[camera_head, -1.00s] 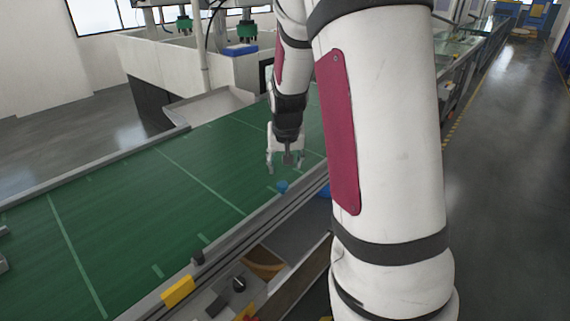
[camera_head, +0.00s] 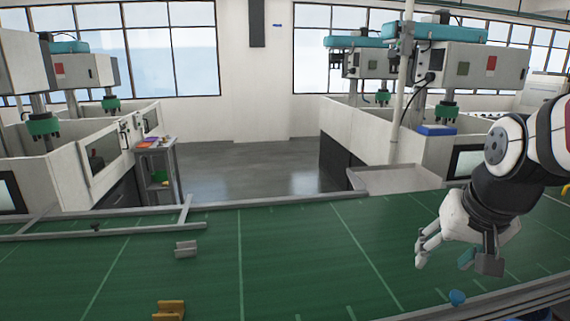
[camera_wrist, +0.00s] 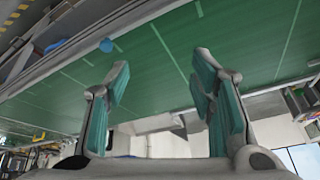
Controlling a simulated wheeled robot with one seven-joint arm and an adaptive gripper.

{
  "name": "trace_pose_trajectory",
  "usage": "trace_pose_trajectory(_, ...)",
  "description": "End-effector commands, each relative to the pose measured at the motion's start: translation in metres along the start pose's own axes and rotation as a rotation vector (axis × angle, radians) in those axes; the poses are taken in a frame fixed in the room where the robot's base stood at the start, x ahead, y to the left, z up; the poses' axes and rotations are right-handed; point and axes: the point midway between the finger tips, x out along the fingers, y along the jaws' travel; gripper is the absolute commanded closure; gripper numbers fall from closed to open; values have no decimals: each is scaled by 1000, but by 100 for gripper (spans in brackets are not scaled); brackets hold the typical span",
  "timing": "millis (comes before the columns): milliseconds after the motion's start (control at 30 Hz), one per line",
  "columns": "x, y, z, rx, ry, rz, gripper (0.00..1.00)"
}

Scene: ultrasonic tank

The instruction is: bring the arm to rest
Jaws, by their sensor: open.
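My gripper (camera_head: 445,258) is at the right of the head view, above the green conveyor belt (camera_head: 290,250). In the wrist view my gripper (camera_wrist: 160,95) shows its two teal-padded fingers spread apart with nothing between them. A small blue round thing (camera_head: 457,297) is at the belt's near edge, below my gripper and apart from it. A blue round thing also shows in the wrist view (camera_wrist: 106,45), beyond the left finger.
A grey metal part (camera_head: 186,249) and a yellow part (camera_head: 169,310) lie on the belt at the left. White-walled machines (camera_head: 75,170) stand behind it, with a small shelf (camera_head: 158,170) beside them. A pale tray (camera_head: 395,180) is behind the belt. The middle of the belt is clear.

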Motion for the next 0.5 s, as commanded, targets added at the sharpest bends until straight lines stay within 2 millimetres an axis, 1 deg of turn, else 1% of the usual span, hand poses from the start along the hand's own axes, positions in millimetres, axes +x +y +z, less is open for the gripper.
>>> trace_pose_trajectory(33, -16, -9, 12, -35, 13, -16, 50)
trace_pose_trajectory(100, -34, -20, 30, -84, 19, -33, 50)
trace_pose_trajectory(200, -56, -30, 58, -151, 29, -50, 50)
trace_pose_trajectory(300, -72, -37, 83, -210, 39, -61, 50)
trace_pose_trajectory(400, -82, -40, 103, -253, 45, -67, 50)
trace_pose_trajectory(500, -88, -41, 115, -280, 49, -68, 50)
